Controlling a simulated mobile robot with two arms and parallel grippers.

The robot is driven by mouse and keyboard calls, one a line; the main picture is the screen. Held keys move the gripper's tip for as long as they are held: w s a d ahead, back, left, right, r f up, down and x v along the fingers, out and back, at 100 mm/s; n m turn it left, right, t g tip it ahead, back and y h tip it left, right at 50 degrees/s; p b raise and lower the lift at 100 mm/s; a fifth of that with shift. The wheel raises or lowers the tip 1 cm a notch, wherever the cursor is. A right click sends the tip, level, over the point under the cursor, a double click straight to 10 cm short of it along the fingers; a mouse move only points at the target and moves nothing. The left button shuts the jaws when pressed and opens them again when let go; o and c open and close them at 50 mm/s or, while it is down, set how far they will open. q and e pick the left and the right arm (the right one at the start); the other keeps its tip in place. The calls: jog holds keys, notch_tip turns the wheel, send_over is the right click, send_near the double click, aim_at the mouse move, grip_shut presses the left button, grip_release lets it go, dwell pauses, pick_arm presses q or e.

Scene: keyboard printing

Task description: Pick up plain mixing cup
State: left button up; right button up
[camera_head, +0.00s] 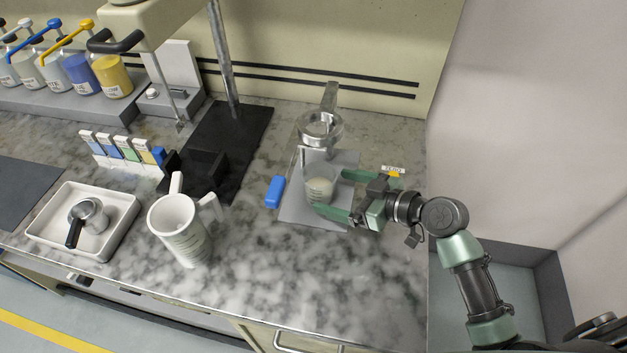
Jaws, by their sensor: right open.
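A small clear cup (319,188) with whitish contents stands upright on a grey plate (290,213), below a metal ring on a stand. My right gripper (340,193) comes in from the right, open, with green fingers. One finger is on the far side of the cup and one is on its near side. I cannot tell whether either finger touches it. A white jug-like cup (180,226) with a handle and printed marks stands on the counter to the left, away from the gripper. My left gripper is not in view.
The metal ring (320,128) sits just behind and above the clear cup. A blue block (274,192) lies left of the plate. A white tray (117,243) holds a metal tool. Pump bottles (112,77) stand at the back left. The front counter is clear.

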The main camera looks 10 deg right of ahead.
jog(key=shift+p+x, duration=0.55)
jog(key=shift+x, duration=0.4)
jog(key=p+x, duration=0.1)
jog(key=x, duration=0.2)
jog(key=shift+r, duration=0.1)
jog(key=shift+w+a, duration=0.2)
jog(key=shift+a, duration=0.05)
jog(key=shift+a+f, duration=0.1)
jog(key=shift+f, duration=0.2)
jog(key=c, duration=1.5)
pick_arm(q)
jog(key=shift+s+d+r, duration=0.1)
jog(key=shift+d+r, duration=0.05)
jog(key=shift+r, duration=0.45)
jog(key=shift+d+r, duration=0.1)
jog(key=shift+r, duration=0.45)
pick_arm(e)
jog(key=shift+c, duration=0.2)
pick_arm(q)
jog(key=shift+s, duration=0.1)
pick_arm(e)
jog(key=shift+r, duration=0.15)
